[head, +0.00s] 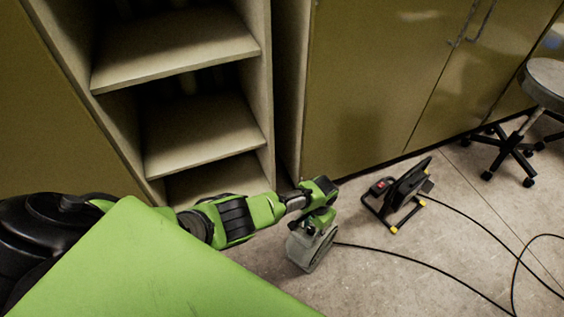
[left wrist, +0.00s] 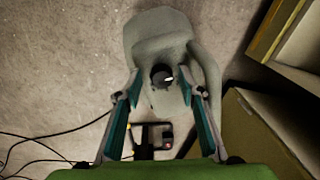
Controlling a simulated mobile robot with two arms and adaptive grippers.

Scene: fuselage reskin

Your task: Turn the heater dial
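The heater (head: 304,252) is a small pale grey-green unit on the floor, partly behind my left gripper in the head view. In the left wrist view the heater (left wrist: 150,32) fills the upper middle, with its round black dial (left wrist: 162,76) facing the camera. My left gripper (left wrist: 163,84) is open, with one teal-padded finger on each side of the dial in the picture. There are visible gaps between fingers and dial; I cannot tell the depth between them. In the head view my left gripper (head: 318,218) is at the heater's top. My right gripper is not in view.
A black work lamp (head: 408,184) with a red switch stands on the floor right of the heater. Black cables (head: 440,268) run across the floor. Open shelves (head: 205,134) and olive cabinets (head: 375,85) stand behind. A wheeled stool (head: 547,82) is at the right.

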